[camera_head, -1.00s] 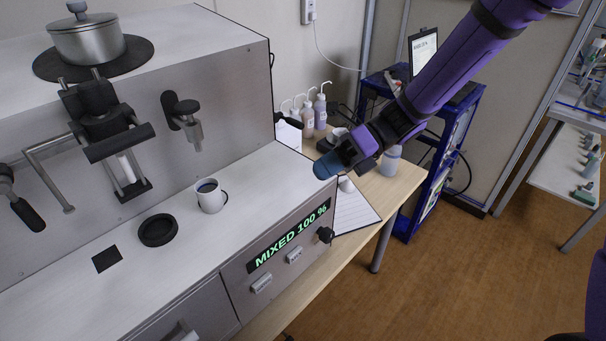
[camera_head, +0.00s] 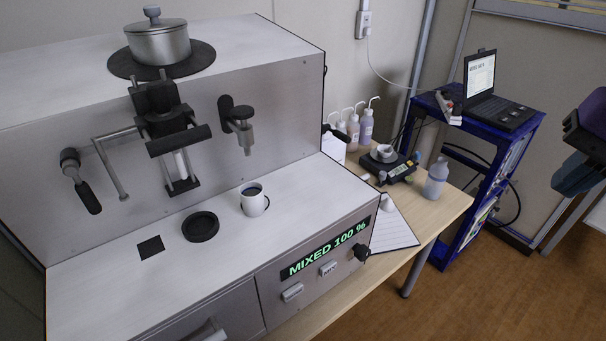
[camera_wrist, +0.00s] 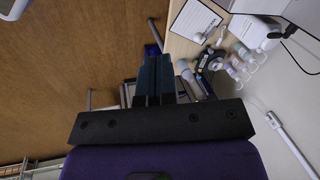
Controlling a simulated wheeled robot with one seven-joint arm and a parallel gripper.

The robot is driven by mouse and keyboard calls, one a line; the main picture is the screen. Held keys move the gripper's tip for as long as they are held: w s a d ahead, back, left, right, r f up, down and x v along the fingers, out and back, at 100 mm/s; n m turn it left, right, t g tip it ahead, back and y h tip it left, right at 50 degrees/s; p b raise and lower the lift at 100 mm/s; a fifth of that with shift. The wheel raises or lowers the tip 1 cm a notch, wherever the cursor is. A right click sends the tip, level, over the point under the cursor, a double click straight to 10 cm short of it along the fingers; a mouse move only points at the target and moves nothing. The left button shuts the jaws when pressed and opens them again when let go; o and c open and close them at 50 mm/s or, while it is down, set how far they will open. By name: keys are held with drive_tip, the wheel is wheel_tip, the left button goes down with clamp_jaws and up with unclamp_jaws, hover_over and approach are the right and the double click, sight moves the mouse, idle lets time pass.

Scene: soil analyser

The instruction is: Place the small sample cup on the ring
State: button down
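A small white cup (camera_head: 254,202) with a handle and dark contents stands upright on the analyser's pale deck. Just left of it, apart from it, lies a black round ring (camera_head: 201,227) with nothing on it. My gripper (camera_head: 574,178) is at the far right of the head view, well away from both, and partly cut off by the frame edge. In the wrist view its two teal fingers (camera_wrist: 156,80) lie side by side with nothing visible between them, over the floor and table edge. The cup on the deck and the ring are not seen in the wrist view.
A dark square patch (camera_head: 151,247) lies left of the ring.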

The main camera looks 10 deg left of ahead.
drive_tip(key=s+d+r+n+t+h, duration=0.2)
drive_tip(key=s+d+r+n+t, duration=0.1)
drive_tip(key=d, duration=0.4)
drive_tip(key=shift+s+r+n+t, duration=0.3)
drive_tip(key=shift+s+n, duration=0.6)
drive_tip(key=shift+s, duration=0.05)
